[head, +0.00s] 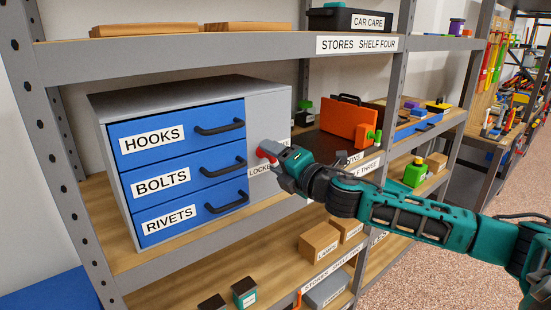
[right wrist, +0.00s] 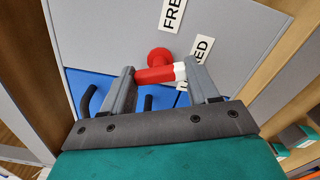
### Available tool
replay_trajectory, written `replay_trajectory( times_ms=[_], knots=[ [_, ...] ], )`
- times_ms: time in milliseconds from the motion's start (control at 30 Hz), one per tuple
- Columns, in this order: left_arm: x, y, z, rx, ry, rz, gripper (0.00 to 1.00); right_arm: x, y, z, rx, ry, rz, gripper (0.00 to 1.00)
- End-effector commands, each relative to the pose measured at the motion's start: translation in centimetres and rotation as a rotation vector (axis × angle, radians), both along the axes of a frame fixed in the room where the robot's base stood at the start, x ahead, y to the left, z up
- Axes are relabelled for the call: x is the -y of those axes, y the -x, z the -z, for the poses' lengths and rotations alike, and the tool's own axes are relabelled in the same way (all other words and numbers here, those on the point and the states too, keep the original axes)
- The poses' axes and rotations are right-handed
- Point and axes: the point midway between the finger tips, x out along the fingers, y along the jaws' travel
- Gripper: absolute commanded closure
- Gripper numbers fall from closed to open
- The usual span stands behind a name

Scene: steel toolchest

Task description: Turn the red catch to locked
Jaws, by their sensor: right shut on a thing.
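The red catch (head: 267,152) is on the grey side panel of the toolchest (head: 262,110), right of the blue drawers. In the right wrist view the catch (right wrist: 158,56) has a round red hub and a short lever with a white end. The lever lies between the two fingers of my right gripper (right wrist: 162,72), which is shut on it. The white end is beside the LOCKED label (right wrist: 201,50) and partly covers it; the FREE label (right wrist: 172,12) is farther off. In the head view my right gripper (head: 279,160) hides part of the catch. My left gripper is out of view.
Blue drawers HOOKS (head: 175,132), BOLTS and RIVETS have black handles, all closed. An orange case (head: 348,122) stands right of the chest, behind my right arm. A shelf (head: 215,55) runs above the chest. Small boxes (head: 318,240) sit on the shelf below.

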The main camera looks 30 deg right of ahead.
Motion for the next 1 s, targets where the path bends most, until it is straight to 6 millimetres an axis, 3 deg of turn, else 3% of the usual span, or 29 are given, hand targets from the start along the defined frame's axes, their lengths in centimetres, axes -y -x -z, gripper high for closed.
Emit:
replay_trajectory(
  times_ms=[500, 1000],
  knots=[
    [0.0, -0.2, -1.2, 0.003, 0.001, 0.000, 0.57, 0.0, 0.0, 0.0, -0.030, -0.356, 0.000, 0.71],
    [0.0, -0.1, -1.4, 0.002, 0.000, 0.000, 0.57, 0.0, 0.0, 0.1, -0.036, -0.432, 0.000, 0.71]
  ],
)
